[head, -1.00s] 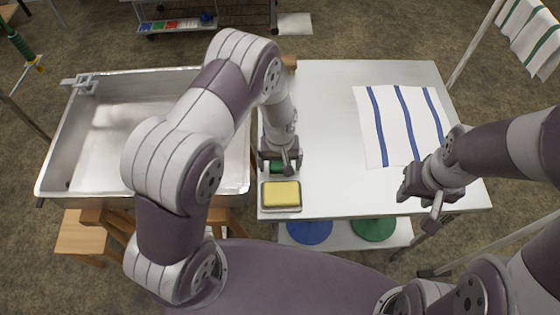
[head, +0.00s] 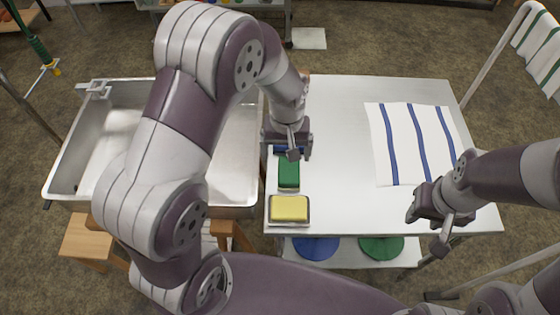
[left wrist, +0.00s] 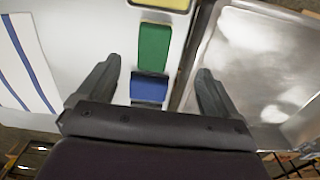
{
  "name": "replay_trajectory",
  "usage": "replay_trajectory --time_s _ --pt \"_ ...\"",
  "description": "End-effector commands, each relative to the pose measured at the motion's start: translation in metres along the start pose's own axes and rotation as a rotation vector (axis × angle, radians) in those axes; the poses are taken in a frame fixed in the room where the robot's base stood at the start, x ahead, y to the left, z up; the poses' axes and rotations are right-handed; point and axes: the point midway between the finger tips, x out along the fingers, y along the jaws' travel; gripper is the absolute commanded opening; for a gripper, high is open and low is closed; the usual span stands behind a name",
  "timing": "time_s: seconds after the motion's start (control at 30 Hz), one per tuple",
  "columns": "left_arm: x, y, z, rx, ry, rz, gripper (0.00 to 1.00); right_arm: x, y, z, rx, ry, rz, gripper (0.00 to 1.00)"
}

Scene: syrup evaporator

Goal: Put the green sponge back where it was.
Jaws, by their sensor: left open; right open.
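The green sponge (head: 289,174) lies flat at the left edge of the white table (head: 335,165), between a yellow sponge (head: 290,208) and a blue block (left wrist: 149,87). It also shows in the left wrist view (left wrist: 153,47). My left gripper (head: 291,150) is open and empty just behind the green sponge, over the blue block, which it partly hides in the head view. In the left wrist view the fingers are spread wide, with the blue block between them. My right gripper (head: 428,222) is open and empty over the table's right front part.
The yellow sponge sits in a shallow metal-rimmed tray (head: 289,224) at the front left corner. A striped towel (head: 401,165) lies on the right side. A steel sink (head: 240,165) stands close to the left. The middle of the table is clear.

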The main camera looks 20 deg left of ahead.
Motion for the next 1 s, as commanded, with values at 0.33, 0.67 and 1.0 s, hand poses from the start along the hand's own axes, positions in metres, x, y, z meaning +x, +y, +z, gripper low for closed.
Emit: replay_trajectory --time_s 0.33,0.67,1.0 --pt "-0.064 -0.077 0.088 0.254 0.105 0.015 0.93 0.000 0.000 0.000 0.000 0.000 0.000 0.43" --pt "-0.064 -0.080 0.094 0.269 0.107 0.014 0.93 0.000 0.000 0.000 0.000 0.000 0.000 0.43" --pt "-0.064 -0.080 0.094 0.269 0.107 0.014 0.93 0.000 0.000 0.000 0.000 0.000 0.000 0.43"
